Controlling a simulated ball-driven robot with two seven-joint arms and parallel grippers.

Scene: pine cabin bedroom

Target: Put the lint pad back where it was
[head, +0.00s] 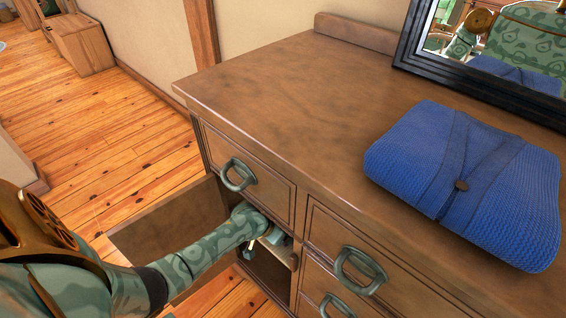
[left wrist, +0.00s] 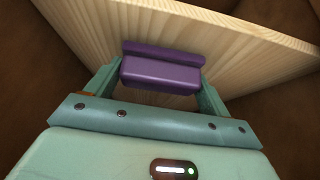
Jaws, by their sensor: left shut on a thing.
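The purple lint pad (left wrist: 160,73) shows in the left wrist view between the two fingers of my left gripper (left wrist: 157,88), which is shut on it. The pad is in front of a pale wooden shelf board (left wrist: 240,48); I cannot tell whether it touches the board. In the head view my left gripper (head: 275,240) reaches into the open compartment of the brown dresser (head: 270,75), below the top left drawer. The pad cannot be made out there. My right gripper is not in view.
A drawer handle (head: 238,174) juts out just above my left wrist. A folded blue cardigan (head: 410,150) and a dark-framed mirror (head: 480,82) are on the dresser top, whose left part is clear.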

